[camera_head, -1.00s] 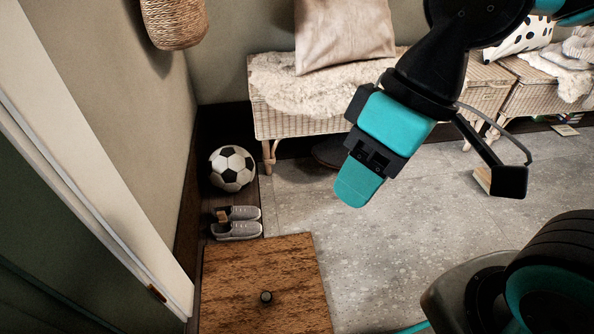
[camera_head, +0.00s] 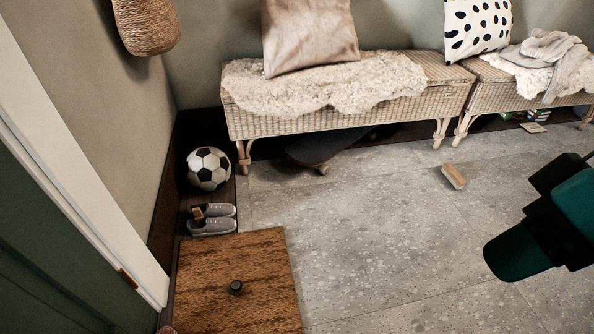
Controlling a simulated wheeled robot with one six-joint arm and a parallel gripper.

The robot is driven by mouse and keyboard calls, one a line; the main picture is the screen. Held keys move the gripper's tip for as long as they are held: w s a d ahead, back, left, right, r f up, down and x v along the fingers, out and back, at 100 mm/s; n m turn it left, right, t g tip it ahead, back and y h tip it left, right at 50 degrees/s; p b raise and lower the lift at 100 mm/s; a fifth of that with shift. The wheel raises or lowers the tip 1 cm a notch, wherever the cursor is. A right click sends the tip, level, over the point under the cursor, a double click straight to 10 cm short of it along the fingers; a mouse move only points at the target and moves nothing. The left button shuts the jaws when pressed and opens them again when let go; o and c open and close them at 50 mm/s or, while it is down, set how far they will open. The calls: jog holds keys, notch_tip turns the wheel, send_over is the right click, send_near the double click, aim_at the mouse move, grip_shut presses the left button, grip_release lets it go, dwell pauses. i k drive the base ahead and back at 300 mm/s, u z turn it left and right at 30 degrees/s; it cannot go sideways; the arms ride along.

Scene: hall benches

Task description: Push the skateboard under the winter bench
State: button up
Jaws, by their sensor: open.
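A dark skateboard (camera_head: 318,148) lies on the floor beneath the left wicker bench (camera_head: 350,119). Its near end and a pale wheel show past the bench's front edge, and the rest is in shadow. A second wicker bench (camera_head: 488,96) stands to the right, with a fleece and a knitted grey scarf on it. I cannot tell for certain which one is the winter bench. My gripper (camera_head: 515,255) is open at the right edge, above the floor, well apart from the skateboard. Only part of it shows and it holds nothing visible.
A wooden block (camera_head: 453,176) lies on the tiles between my gripper and the benches. A football (camera_head: 208,168), grey shoes (camera_head: 212,219) and a brown mat (camera_head: 240,310) with a small dark round thing (camera_head: 236,287) are at left.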

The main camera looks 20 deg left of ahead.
aim_at(317, 148)
jog(key=u, duration=0.3)
jog(key=i, duration=1.75)
jog(key=u, duration=0.9)
jog(key=i, duration=0.4)
jog(key=u, duration=0.2)
